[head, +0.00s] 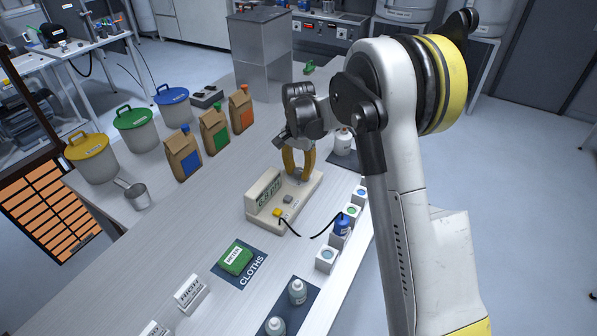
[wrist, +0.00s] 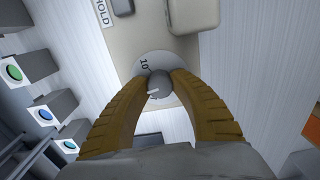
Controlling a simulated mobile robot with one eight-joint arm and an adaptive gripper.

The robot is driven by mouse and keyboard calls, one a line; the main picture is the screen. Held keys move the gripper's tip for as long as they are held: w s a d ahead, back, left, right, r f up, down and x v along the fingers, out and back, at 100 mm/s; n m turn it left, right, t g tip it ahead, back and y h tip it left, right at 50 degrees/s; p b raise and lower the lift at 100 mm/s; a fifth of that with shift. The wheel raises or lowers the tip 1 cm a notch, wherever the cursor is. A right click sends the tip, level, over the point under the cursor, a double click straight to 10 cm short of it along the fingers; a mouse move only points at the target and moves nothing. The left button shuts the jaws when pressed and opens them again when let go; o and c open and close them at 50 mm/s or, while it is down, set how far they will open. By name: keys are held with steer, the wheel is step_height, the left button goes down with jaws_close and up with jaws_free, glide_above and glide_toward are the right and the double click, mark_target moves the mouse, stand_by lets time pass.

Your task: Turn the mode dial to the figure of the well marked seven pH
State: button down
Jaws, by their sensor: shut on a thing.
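The beige meter (head: 284,213) stands on the bench with a raised display that seems to read 6.8 pH. My gripper (head: 298,174) reaches down to its far end. In the wrist view my gripper (wrist: 160,80) has both yellow-brown fingers closed on the grey mode dial (wrist: 158,85). The dial sits on a pale round plate (wrist: 143,65) where the figure 10 shows; its other figures are hidden by the fingers. A white pointer line on the knob points to the lower left. Small white well blocks (head: 326,258) line the bench's right edge; their markings are too small to read.
A blue probe (head: 342,225) with a black cable stands at one well. A green cloth (head: 236,259) lies on a dark mat in front of the meter. White bottles (head: 298,291) stand nearby. Paper bags (head: 183,155) and lidded buckets (head: 136,130) stand at the left.

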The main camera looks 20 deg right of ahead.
mark_target(299, 170)
steer(key=n, duration=0.5)
steer(key=shift+n, duration=2.3)
steer(key=c, duration=1.1)
jaws_free()
steer(key=shift+o, duration=0.2)
step_height(299, 170, up, 12)
